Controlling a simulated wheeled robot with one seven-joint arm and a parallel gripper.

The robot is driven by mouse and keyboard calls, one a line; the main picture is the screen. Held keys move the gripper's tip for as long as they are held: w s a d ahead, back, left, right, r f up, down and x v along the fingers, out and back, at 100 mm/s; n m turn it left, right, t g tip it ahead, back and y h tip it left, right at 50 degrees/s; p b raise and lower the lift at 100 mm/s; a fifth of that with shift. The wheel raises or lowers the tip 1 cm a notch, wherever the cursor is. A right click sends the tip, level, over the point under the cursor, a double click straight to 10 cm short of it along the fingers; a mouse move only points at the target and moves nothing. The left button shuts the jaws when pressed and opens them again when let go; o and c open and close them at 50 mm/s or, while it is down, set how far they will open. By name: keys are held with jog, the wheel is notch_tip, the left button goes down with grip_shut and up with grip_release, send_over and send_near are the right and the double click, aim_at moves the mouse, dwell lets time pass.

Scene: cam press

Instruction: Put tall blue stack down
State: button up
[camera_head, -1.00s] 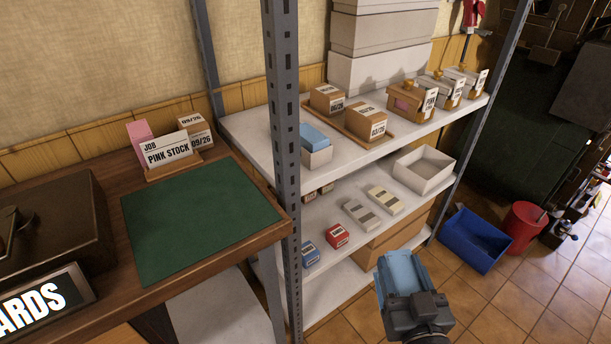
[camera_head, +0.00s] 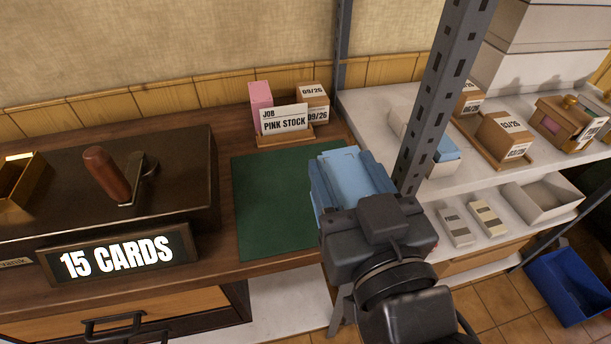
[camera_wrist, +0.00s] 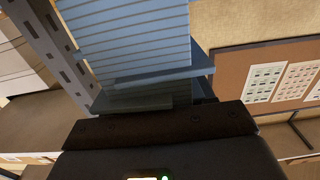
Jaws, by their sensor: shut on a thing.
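My gripper (camera_head: 350,190) is shut on the tall blue stack (camera_head: 352,175), a light blue block of stock. In the head view it is over the right part of the green mat (camera_head: 262,200) on the wooden bench, close to the shelf post. The stack (camera_wrist: 135,35) fills the upper middle of the wrist view, its layered edges showing as fine lines. The gripper hides the stack's lower part, and I cannot tell whether it touches the mat.
The grey shelf post (camera_head: 440,90) stands just right of the stack. A pink stock sign (camera_head: 284,120), a pink stack (camera_head: 260,97) and a box (camera_head: 313,98) stand behind the mat. A dark press with a "15 CARDS" display (camera_head: 118,255) is at left. The mat's left part is clear.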

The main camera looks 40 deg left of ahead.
jog(key=shift+w+a+f+p, duration=0.15)
jog(key=shift+w+a+f, duration=0.5)
jog(key=shift+a+f, duration=0.8)
jog(key=shift+w+a+f+p, duration=0.1)
jog(key=shift+w+a+f, duration=0.5)
jog(key=shift+a+f, duration=0.8)
jog(key=shift+w+a+f+p, duration=0.15)
jog(key=shift+w+a+f, duration=0.7)
jog(key=shift+f, duration=0.9)
jog(key=shift+s+a, duration=0.2)
jog(key=shift+f, duration=0.15)
jog(key=o, duration=1.2)
jog(key=shift+o, duration=0.2)
